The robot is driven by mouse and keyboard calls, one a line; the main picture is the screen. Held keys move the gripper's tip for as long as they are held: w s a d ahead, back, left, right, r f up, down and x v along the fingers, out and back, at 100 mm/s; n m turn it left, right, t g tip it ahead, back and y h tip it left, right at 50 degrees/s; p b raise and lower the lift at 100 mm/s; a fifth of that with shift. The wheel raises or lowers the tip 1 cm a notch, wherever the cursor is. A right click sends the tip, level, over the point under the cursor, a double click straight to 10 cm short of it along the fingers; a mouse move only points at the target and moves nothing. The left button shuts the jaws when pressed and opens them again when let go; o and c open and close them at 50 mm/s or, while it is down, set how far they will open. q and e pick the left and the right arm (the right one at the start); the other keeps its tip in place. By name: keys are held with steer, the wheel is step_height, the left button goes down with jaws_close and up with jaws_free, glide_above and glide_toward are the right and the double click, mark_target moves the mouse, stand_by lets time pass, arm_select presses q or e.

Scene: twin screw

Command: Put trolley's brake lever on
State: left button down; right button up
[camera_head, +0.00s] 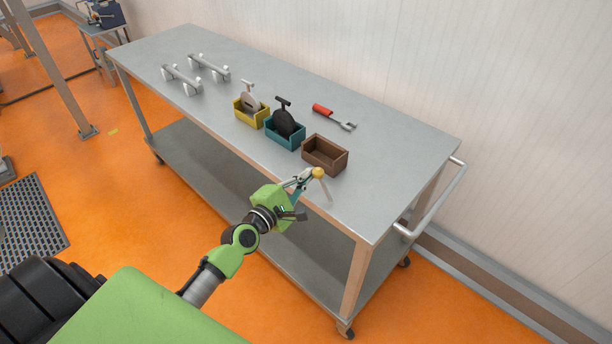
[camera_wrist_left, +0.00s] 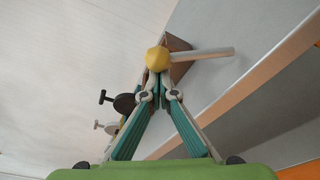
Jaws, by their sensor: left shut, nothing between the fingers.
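The grey metal trolley (camera_head: 400,152) stands against the wall, with a flat top, a lower shelf and wheels. A lever with a yellow ball knob (camera_head: 318,172) and a pale rod (camera_head: 327,190) shows at its front edge, towards the right end; I take it for the brake lever. My left gripper (camera_head: 305,178) is shut and empty, its tips right at the knob. In the left wrist view the knob (camera_wrist_left: 157,58) sits just beyond the closed fingertips (camera_wrist_left: 160,78), with the rod (camera_wrist_left: 205,53) pointing right. I cannot tell whether they touch. My right gripper is not in view.
On the trolley top stand a brown box (camera_head: 325,154), a teal box (camera_head: 285,134) and a yellow box (camera_head: 250,113), the last two holding tools. A red-handled tool (camera_head: 334,116) and two grey brackets (camera_head: 182,79) lie behind and left. A push handle (camera_head: 437,205) sticks out right.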

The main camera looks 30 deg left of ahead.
mark_target(316, 174)
arm_select(q)
steer(key=shift+s+d+r+m+p, duration=0.15)
steer(key=shift+d+r+m+p, duration=0.25)
steer(key=shift+d+r+m, duration=0.4)
steer(key=shift+s+d+r+m+t, duration=0.15)
steer(key=shift+d+r+m+t, duration=0.25)
steer(key=shift+m, duration=0.5)
steer(key=shift+s+d+r+m+t+h, duration=0.1)
steer(key=shift+s+d+m+t, duration=0.2)
steer(key=shift+d+m, duration=1.2)
steer(key=shift+s+d+f+m+t+h, duration=0.1)
steer(key=shift+s+d+m, duration=0.3)
steer(key=shift+d+m, duration=1.1)
steer(key=shift+s+d+r+m+t+h, duration=0.1)
steer(key=shift+s+d+m+t, duration=0.2)
steer(key=shift+d+m, duration=1.2)
steer(key=shift+a+m, duration=0.6)
steer(key=shift+m, duration=0.1)
steer(key=shift+s, duration=0.1)
